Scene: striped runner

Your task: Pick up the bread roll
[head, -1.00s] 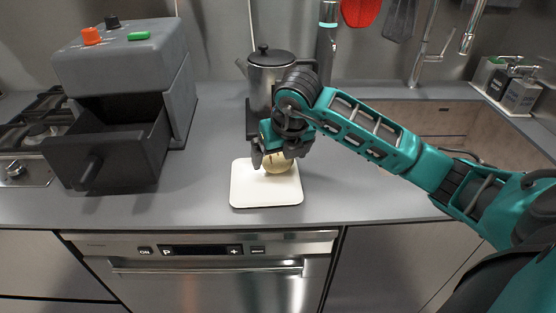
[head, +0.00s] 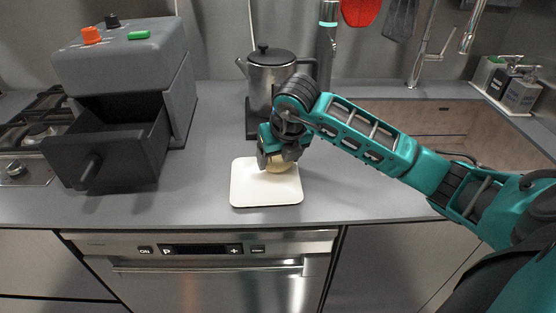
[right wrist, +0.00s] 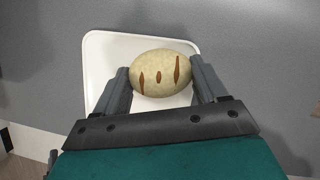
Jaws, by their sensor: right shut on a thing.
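The bread roll (head: 279,167) is pale and oval. It is over the white cutting board (head: 264,194) on the grey counter, partly hidden by my right gripper in the head view. In the right wrist view the roll (right wrist: 160,73) shows dark slashes on top and sits between the two fingers. My right gripper (head: 277,160) is shut on the roll from above. I cannot tell whether the roll touches the board (right wrist: 103,56). My left gripper is not in view.
A metal kettle (head: 270,75) stands behind the board. A dark grey machine with an open drawer (head: 115,150) stands at the left. A sink (head: 420,125) lies to the right, with soap dispensers (head: 520,92) beyond. The counter left of the board is clear.

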